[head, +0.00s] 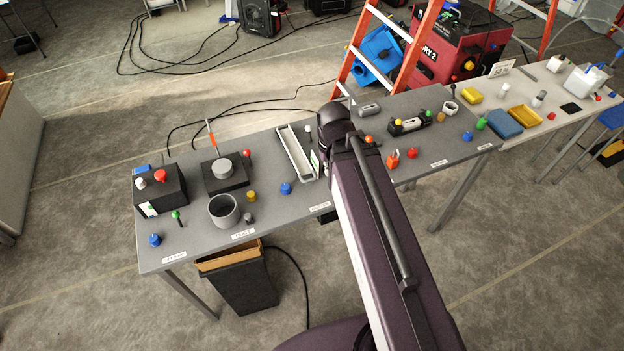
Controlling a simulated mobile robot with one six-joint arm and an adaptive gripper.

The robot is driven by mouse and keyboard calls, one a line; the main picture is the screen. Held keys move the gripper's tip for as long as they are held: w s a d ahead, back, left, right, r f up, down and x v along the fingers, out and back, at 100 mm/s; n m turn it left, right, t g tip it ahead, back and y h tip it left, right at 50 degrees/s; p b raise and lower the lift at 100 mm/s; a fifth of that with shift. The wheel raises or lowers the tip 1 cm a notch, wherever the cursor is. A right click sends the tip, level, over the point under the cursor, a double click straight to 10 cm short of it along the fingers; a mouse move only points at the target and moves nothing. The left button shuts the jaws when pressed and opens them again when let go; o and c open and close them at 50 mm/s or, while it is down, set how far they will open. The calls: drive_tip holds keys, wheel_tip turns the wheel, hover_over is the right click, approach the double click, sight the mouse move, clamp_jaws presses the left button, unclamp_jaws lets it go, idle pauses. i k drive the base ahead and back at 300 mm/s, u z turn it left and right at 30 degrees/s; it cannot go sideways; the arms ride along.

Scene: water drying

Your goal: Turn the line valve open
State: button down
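I cannot tell for certain which thing is the line valve. A dark fitting (408,126) with a yellow knob and a green knob lies on the right part of the grey table (285,222). An orange-red piece (393,160) and a small red piece (412,153) stand in front of it. On the left are a black box (160,191) with a red knob and a black block (224,174) with a grey round top and a thin orange-tipped rod behind it. My arm crosses the middle of the table and hides part of it. My gripper does not show.
A grey cup (223,210), a long tray (296,152) and several small coloured knobs stand on the table. A bin (240,284) is below its front edge. A pale table (552,128) with bottles and trays adjoins at right. An orange ladder (418,50) stands behind.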

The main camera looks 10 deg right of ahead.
sight(412, 153)
drive_tip(key=u, duration=0.15)
drive_tip(key=k, duration=0.1)
drive_tip(key=z, duration=0.3)
drive_tip(key=i, duration=0.95)
drive_tip(key=u, duration=0.05)
